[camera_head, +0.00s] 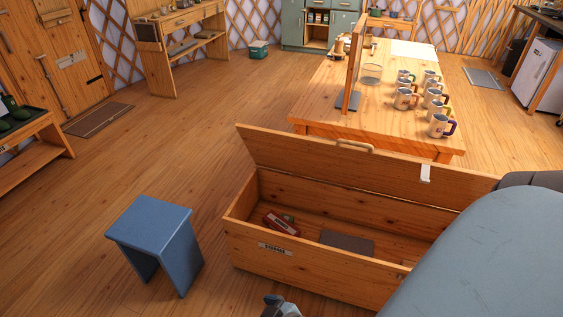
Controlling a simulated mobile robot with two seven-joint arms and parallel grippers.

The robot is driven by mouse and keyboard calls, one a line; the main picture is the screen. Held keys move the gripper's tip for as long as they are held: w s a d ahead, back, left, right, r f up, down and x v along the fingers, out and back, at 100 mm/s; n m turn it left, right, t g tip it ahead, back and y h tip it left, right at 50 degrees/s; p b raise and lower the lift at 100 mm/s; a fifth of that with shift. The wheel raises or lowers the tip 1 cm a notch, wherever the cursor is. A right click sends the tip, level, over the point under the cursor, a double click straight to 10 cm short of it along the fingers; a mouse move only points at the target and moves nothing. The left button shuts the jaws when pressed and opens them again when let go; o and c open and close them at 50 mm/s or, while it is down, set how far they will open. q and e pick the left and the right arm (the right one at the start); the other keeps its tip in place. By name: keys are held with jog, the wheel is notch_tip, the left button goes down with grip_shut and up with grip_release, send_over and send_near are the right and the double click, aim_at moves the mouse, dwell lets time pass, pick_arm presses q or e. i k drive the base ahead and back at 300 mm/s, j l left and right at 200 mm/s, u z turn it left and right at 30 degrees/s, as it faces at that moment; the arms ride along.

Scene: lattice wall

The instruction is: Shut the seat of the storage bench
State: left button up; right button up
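The storage bench (235,217) is a long wooden box at the lower middle, with a "STORAGE" label on its front. Its seat (310,158) is hinged up along the back and leans open, leaving the inside in view. The seat has a handle (355,146) on its upper edge and a small white piece (425,173) near its right part. A red item (281,224) and a flat dark item (347,242) lie inside. My arm covers the bench's right end.
A blue stool (150,225) stands left of the bench. Behind the bench is a low table (330,105) with several mugs (405,99) and an upright wooden frame (355,60).

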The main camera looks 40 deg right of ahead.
aim_at(344, 162)
jog(key=z, duration=2.05)
